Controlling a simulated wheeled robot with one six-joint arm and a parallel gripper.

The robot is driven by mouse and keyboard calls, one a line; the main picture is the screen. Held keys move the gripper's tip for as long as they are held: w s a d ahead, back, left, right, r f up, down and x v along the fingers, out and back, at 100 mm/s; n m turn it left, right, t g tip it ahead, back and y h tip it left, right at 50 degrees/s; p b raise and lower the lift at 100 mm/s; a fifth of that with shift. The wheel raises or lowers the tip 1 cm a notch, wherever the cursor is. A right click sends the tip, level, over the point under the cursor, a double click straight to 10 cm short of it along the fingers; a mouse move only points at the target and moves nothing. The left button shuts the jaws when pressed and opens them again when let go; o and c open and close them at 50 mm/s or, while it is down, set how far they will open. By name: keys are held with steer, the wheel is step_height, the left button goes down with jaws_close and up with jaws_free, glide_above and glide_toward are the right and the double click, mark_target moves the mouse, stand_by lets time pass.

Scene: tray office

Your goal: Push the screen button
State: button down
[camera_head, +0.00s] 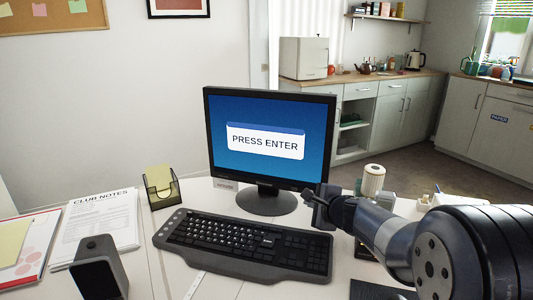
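A black monitor (224,177) stands on the white desk, with a blue picture on its screen. A white dialog box (265,142) on the screen reads "PRESS ENTER". No separate button can be made out on the monitor's frame at this size. A black keyboard (243,245) lies in front of the monitor; a larger key (267,240) on it bears a light label. My gripper (316,203) is just right of the monitor's base in the picture, above the keyboard's back right corner. It is dark and small, and its finger gap cannot be made out.
A yellow note holder (161,188) stands left of the monitor. Papers headed "CLUB NOTES" (97,225) and a dark box (98,268) are at the left. A white-and-beige cylinder (373,180) stands behind my arm. Kitchen cabinets (395,115) are beyond the desk.

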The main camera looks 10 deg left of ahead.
steer(key=shift+s+a+b, duration=0.25)
steer(key=shift+s+b, duration=0.1)
steer(key=shift+s, duration=0.85)
steer(key=shift+s+a+b, duration=0.25)
steer(key=shift+s+b, duration=0.1)
steer(key=shift+s, duration=0.8)
steer(key=shift+w, duration=0.1)
